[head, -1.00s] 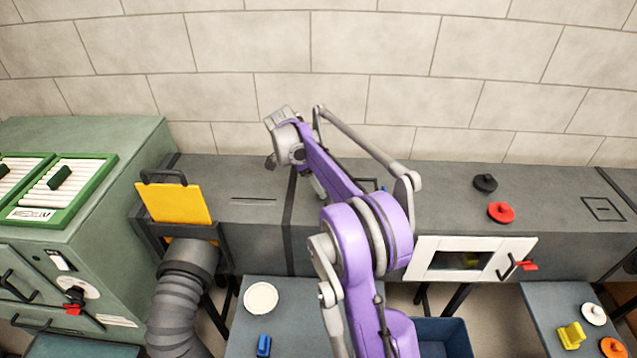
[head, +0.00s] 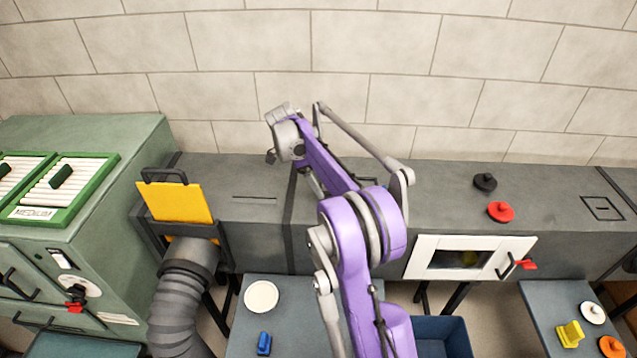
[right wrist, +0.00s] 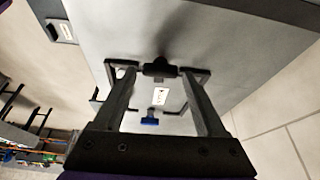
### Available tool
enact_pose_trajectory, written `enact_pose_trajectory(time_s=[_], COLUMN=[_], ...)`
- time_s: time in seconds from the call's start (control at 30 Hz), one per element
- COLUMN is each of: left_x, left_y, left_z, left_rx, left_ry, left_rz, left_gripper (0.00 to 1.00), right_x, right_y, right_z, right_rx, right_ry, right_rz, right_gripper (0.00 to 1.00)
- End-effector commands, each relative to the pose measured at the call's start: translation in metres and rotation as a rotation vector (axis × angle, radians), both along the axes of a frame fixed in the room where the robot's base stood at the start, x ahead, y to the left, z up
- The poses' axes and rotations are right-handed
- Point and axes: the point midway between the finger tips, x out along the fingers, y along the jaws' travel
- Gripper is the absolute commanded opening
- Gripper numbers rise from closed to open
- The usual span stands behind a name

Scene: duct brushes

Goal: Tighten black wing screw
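My right gripper (right wrist: 160,72) shows in the right wrist view with its two dark fingers wide apart. A black winged piece, which looks like the black wing screw (right wrist: 160,67), lies between the fingertips against a grey surface. Narrow gaps seem to show on both sides of it, so the fingers look to be around it without clamping. In the head view my purple right arm reaches over the grey duct (head: 250,180), and its fingertips and the screw cannot be made out there. My left gripper is not in view.
A blue piece (right wrist: 150,121) and a white label show between the fingers. A black knob (head: 485,182) and a red knob (head: 501,211) sit on the duct at right. A yellow plate (head: 178,203) stands left. A green cabinet (head: 110,150) is at far left.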

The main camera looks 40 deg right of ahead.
Motion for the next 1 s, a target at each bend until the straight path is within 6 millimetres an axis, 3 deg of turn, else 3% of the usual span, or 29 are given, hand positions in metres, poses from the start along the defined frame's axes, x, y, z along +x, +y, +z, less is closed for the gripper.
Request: enact_pose_trajectory(time_s=[0.47,0.8,1.0], left_x=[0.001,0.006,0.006], left_y=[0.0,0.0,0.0], left_z=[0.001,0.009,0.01], left_rx=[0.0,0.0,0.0], left_ry=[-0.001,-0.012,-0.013], left_rz=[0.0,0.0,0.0], left_gripper=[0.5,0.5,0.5], right_x=[0.002,0.018,0.024], right_y=[0.003,0.023,0.031], right_z=[0.009,0.071,0.094], right_rx=[0.0,0.0,0.0], right_ry=[0.0,0.0,0.0], right_rz=[0.001,0.002,0.001], right_gripper=[0.88,0.88,0.88])
